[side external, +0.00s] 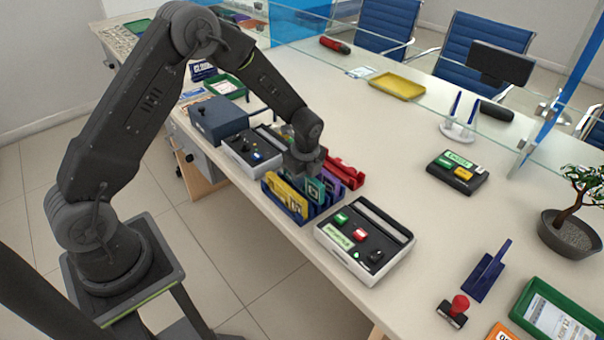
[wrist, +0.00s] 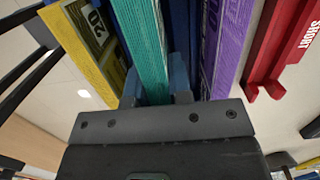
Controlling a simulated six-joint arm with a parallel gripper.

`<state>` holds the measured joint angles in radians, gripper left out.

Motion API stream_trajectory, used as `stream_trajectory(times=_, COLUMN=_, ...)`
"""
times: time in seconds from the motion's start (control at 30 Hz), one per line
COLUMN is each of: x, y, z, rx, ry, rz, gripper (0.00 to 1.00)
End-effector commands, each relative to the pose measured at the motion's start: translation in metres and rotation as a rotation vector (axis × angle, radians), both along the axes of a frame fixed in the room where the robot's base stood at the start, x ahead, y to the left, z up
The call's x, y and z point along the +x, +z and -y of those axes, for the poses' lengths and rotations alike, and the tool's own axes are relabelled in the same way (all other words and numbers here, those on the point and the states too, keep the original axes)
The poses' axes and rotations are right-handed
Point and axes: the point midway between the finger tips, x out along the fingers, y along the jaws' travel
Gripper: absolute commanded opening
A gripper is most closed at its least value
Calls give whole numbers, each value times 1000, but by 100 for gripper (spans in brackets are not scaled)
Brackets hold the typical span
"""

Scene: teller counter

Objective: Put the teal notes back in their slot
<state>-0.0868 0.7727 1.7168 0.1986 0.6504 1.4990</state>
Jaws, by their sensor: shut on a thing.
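The teal notes (side external: 315,189) stand on edge at the blue slotted holder (side external: 312,216), under my gripper (side external: 306,164). In the wrist view the teal bundle (wrist: 143,42) runs up from between my fingers (wrist: 156,92), which are shut on it. Yellow notes (side external: 289,196) stand on its left, and they also show in the wrist view (wrist: 82,42). Purple notes (side external: 328,180) stand on its right, past a blue strip of the holder (wrist: 181,38) in the wrist view. How deep the teal bundle sits in a slot is hidden.
A red rack (side external: 348,173) stands close behind the holder. A white button console (side external: 365,240) is at its right and another (side external: 250,150) at its left. A dark box (side external: 218,118) stands further left. The counter is clear behind the red rack.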

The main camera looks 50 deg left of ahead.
Motion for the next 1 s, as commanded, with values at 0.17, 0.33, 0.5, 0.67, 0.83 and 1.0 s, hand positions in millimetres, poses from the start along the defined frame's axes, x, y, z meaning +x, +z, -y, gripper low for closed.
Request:
stream_trajectory(times=0.17, x=0, y=-6, z=0, rx=0, ry=0, rz=-1, gripper=0)
stream_trajectory(times=0.33, x=0, y=-12, z=0, rx=0, ry=0, rz=0, gripper=0)
stream_trajectory(times=0.5, x=0, y=-18, z=0, rx=0, ry=-1, rz=0, gripper=0)
stream_trajectory(times=0.67, x=0, y=-17, z=0, rx=0, ry=0, rz=0, gripper=20)
stream_trajectory(times=0.83, x=0, y=-17, z=0, rx=0, ry=0, rz=0, gripper=36)
stream_trajectory(times=1.0, x=0, y=-17, z=0, rx=0, ry=0, rz=0, gripper=49)
